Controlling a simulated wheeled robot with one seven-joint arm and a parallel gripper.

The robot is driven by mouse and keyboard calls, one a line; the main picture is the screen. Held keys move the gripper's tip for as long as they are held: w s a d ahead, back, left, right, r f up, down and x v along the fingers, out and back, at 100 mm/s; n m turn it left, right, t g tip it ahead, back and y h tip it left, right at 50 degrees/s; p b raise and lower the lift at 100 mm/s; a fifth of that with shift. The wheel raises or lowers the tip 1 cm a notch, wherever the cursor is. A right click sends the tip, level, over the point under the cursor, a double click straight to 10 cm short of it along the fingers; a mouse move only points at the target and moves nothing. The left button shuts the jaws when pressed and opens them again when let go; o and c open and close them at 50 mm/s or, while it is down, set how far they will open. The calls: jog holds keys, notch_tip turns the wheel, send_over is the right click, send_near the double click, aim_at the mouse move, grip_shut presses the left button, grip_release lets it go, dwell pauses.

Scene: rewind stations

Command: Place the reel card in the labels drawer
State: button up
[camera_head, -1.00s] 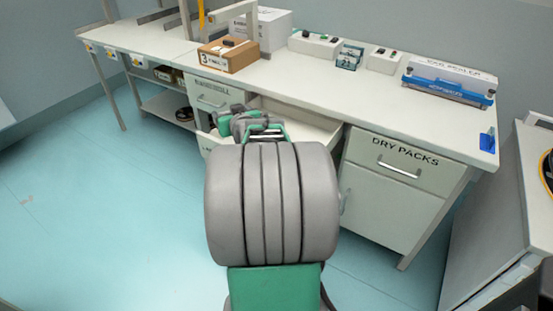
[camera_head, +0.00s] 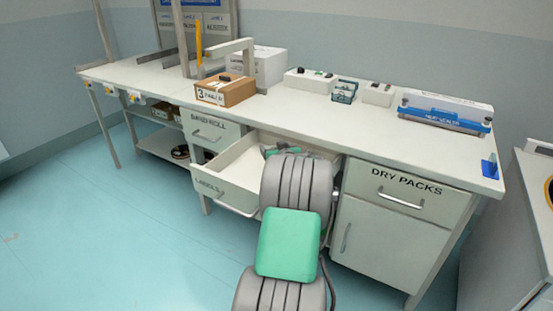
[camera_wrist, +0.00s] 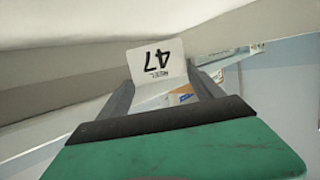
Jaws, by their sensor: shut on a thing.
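The reel card (camera_wrist: 157,62) is a white card with a dark "47" and smaller print, upside down in the wrist view. My gripper (camera_wrist: 162,90) is shut on it, with the card between the two fingertips. The labels drawer (camera_head: 222,190) is pulled open under the bench, with its name on its front. In the head view my arm reaches over the drawer's right part and hides my fingers and the card. A small orange, white and blue thing (camera_wrist: 182,97) shows below the card in the wrist view.
The band roll drawer (camera_head: 208,130) is shut at the left, and the dry packs drawer (camera_head: 400,192) is shut at the right. On the bench stand a cardboard box (camera_head: 225,91), a white box (camera_head: 262,66) and a blue heat sealer (camera_head: 443,112). The drawer's left part looks clear.

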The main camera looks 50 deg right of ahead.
jog(key=shift+w+d+f+b, duration=0.1)
jog(key=shift+d+f+b, duration=0.05)
jog(key=shift+f, duration=0.8)
jog(key=shift+d+f+b, duration=0.1)
jog(key=shift+f+b, duration=0.05)
jog(key=shift+f, duration=0.75)
jog(key=shift+f, duration=0.2)
jog(key=o, duration=1.3)
jog(key=shift+s+a+r, duration=0.15)
jog(key=shift+s+r, duration=0.1)
jog(key=shift+r, duration=0.15)
jog(key=v, duration=0.7)
jog(key=shift+f+p, duration=0.1)
jog(key=shift+p, duration=0.3)
